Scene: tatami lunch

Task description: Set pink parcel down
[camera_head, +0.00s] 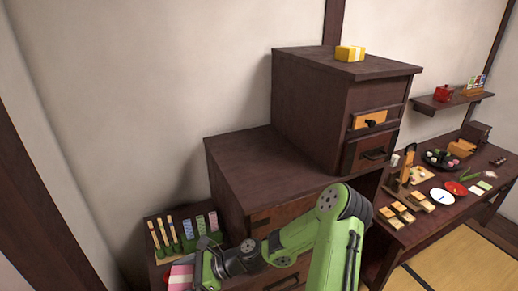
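The pink parcel (181,276), pink with pale bands, shows at the bottom edge of the head view, partly cut off by the frame. My gripper (195,272), at the end of the green arm, is right at the parcel's right side and appears shut on it; the fingertips are mostly hidden. The parcel is at the front of the low open box (152,240) with several upright coloured sticks. I cannot tell whether the parcel touches anything beneath it.
A dark stepped chest (265,165) stands right of the box, with a yellow parcel (350,53) on top. My forearm crosses in front of the chest. A low table (410,235) with food and dishes is at right; a wall shelf (455,103) is above it.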

